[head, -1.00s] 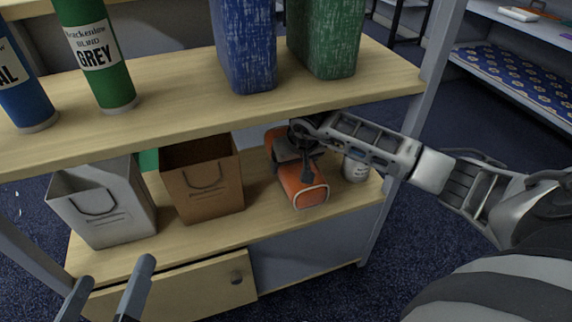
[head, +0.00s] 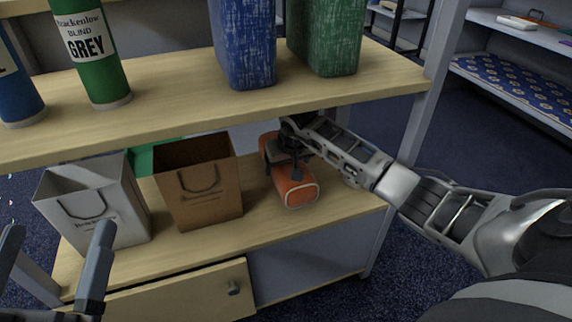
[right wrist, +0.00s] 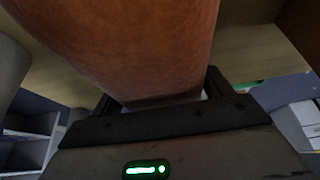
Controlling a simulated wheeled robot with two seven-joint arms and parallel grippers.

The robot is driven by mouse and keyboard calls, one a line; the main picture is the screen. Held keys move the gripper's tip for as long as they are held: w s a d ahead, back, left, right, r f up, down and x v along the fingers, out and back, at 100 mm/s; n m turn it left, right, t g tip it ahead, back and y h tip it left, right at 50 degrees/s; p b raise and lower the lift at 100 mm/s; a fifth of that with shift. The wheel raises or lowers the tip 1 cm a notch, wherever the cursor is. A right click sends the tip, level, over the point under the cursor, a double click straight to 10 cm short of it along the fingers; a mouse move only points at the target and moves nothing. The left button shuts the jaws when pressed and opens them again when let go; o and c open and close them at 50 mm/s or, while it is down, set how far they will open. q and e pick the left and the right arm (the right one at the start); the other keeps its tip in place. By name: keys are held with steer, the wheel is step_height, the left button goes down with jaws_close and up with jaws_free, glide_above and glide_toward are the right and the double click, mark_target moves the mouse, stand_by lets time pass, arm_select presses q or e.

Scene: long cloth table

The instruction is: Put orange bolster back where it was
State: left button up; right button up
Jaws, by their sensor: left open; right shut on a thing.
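The orange bolster (head: 297,190) is on the lower shelf (head: 343,196) in the head view, with its pale-rimmed end toward me. My right gripper (head: 287,160) is shut on it around its middle, reaching in under the upper shelf. In the right wrist view the bolster (right wrist: 130,40) fills the upper middle, close against the gripper. I cannot tell whether the bolster touches the shelf board. My left gripper (head: 55,270) is open and empty at the lower left, in front of the shelving.
A brown paper bag (head: 203,190) stands left of the bolster, and a grey bag (head: 100,205) beyond it. The upper shelf (head: 170,112) carries blue and green cylinders and two bins. A drawer (head: 170,292) is below. Shelf room right of the bolster is partly behind my arm.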

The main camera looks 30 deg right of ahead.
mark_target(304, 197)
steer(key=o, duration=1.2)
steer(key=shift+f, duration=0.1)
arm_select(q)
steer(key=shift+r, duration=0.2)
